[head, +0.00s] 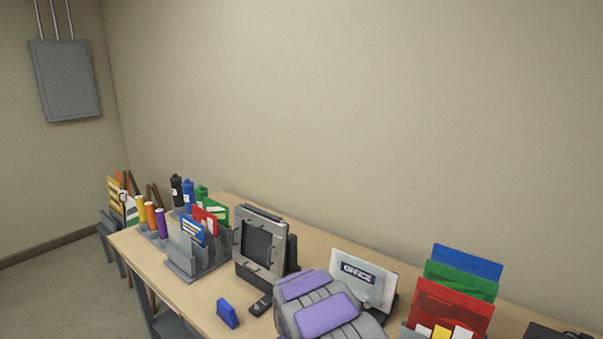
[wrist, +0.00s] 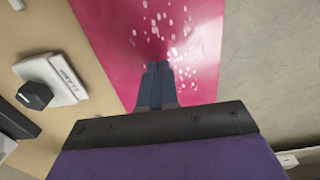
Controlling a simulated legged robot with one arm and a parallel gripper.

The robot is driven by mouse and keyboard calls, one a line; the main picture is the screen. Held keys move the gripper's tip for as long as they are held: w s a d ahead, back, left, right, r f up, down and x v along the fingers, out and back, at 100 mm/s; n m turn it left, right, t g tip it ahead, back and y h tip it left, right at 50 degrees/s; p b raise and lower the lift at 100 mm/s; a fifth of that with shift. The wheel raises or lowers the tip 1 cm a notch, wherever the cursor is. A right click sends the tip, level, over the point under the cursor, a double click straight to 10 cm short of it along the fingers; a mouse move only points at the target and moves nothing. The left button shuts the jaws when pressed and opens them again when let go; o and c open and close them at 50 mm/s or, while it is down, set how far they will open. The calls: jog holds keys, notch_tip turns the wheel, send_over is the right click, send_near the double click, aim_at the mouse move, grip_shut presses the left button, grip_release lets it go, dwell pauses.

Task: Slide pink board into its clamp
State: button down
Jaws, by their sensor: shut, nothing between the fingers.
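In the wrist view, the pink board (wrist: 205,35) lies flat under my gripper, with a scatter of white specks on its face. My gripper (wrist: 158,68) is shut and empty. Its dark fingertips point at the board's middle, in front of the specks; I cannot tell whether they touch it. The board's top end runs out of the frame. In the head view, I cannot see the board. No clamp can be made out for certain; a grey upright frame with a dark panel (head: 262,250) stands on the table.
A white block with a black knob (wrist: 62,80) sits left of the board. On the table are a grey file rack (head: 184,264), a blue object (head: 227,313), an office sign (head: 376,279) and coloured folders (head: 457,308). Bottles (head: 176,190) stand at the far end.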

jog(key=shift+f, duration=0.6)
jog(key=shift+w+d, duration=0.7)
jog(key=shift+w, duration=0.1)
jog(key=shift+w+d+p, duration=0.4)
jog(key=shift+w, duration=0.2)
jog(key=shift+w+d, duration=0.65)
jog(key=shift+w, duration=0.1)
jog(key=shift+r, duration=0.1)
dwell(0.5)
jog(key=shift+r+p, duration=1.4)
jog(key=shift+r, duration=1.95)
